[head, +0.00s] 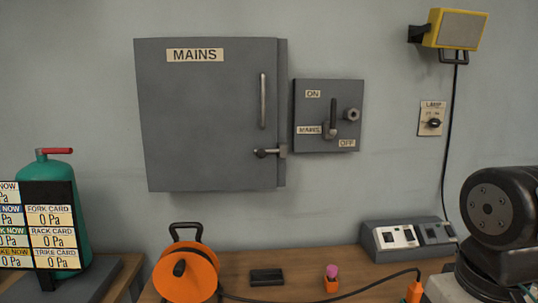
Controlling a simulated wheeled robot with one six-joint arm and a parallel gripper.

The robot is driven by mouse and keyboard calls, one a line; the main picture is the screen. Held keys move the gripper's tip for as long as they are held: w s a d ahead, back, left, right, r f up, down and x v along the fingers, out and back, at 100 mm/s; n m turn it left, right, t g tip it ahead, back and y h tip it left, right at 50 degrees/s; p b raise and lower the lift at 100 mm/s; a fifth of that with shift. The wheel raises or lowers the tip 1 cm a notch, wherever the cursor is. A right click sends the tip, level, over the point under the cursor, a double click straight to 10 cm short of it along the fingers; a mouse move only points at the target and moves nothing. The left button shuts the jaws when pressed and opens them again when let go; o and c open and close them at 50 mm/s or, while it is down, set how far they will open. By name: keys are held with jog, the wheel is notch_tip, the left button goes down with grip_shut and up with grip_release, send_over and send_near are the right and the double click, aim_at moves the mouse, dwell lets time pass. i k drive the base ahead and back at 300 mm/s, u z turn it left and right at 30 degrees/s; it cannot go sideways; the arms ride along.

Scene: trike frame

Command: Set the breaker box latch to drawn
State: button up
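The grey breaker box (205,120) marked MAINS hangs on the wall with its door shut. Its latch (268,153) is a small metal bolt at the lower right of the door, with a dark knob at its left end. The bolt lies level, and its right end reaches a small bracket at the door's right edge. I cannot tell how deep it sits in the bracket. A vertical bar handle (263,100) is above the latch. My gripper is out of view; only a dark part of my arm shows at the right edge.
A switch panel (308,118) with a lever sits close right of the box. Below is a wooden bench (240,262) with an orange cable reel (197,268), a dark block (266,277) and a grey console (380,242). A green cylinder (62,185) and card board stand left. A lamp (462,30) hangs upper right.

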aim_at(261, 153)
jog(key=k, duration=0.5)
jog(key=u, duration=1.7)
jog(key=i, duration=0.85)
jog(key=z, duration=1.7)
